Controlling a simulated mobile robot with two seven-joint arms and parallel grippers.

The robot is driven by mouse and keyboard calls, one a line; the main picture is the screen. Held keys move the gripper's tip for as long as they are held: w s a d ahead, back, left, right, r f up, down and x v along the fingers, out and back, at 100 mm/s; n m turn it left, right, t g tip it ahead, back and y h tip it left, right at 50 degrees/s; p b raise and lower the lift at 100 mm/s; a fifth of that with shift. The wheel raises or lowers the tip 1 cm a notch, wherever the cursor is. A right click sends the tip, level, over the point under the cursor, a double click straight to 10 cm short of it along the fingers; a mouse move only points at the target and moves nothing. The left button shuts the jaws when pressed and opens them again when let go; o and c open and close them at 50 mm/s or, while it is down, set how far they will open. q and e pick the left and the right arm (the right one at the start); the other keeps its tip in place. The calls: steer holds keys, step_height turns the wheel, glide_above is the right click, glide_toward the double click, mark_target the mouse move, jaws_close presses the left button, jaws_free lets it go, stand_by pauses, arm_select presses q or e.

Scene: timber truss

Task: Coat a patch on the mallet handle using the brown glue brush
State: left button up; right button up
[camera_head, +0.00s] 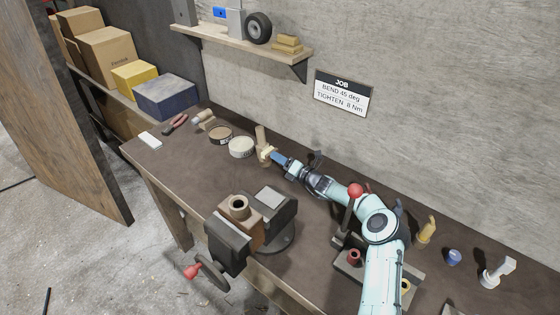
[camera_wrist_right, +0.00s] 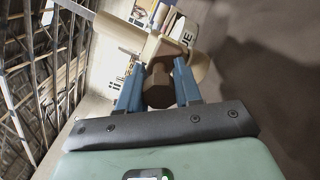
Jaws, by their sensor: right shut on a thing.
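My right gripper (camera_head: 273,157) is shut at the back of the bench, beside the pale glue tub. In the right wrist view its two blue fingers (camera_wrist_right: 160,92) close on a dark brown faceted piece (camera_wrist_right: 158,86), which looks like the brown glue brush. A pale tan rounded piece (camera_wrist_right: 142,42) lies just beyond the fingertips; it shows as a cream piece (camera_head: 265,154) in the head view, below an upright tan-brown cylinder (camera_head: 261,134). I cannot tell which of these is the mallet handle, or whether the brush touches it. My left gripper is not in view.
A pale tub (camera_head: 242,148) and a brown tub (camera_head: 221,135) stand left of the gripper. A vise (camera_head: 262,222) fills the front of the bench. A fixture with a red-knobbed lever (camera_head: 355,191) is close to my right arm. The wall is behind.

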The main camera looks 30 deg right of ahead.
steer(key=shift+r, duration=1.1)
steer(key=shift+w+a+f, duration=0.1)
steer(key=shift+f, duration=1.5)
steer(key=shift+r, duration=1.6)
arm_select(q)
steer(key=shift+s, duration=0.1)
arm_select(e)
steer(key=shift+w+f, duration=0.1)
steer(key=shift+f, duration=1.55)
steer(key=shift+s+f, duration=0.1)
steer(key=shift+s, duration=0.1)
steer(key=b+v, duration=0.3)
steer(key=v, duration=0.1)
steer(key=shift+s+d+f, duration=0.1)
steer(key=shift+s+d, duration=0.1)
steer(key=shift+s, duration=0.05)
steer(key=shift+s+d+r+b, duration=0.15)
steer(key=shift+s+r+b, duration=0.1)
steer(key=shift+s+b, duration=0.25)
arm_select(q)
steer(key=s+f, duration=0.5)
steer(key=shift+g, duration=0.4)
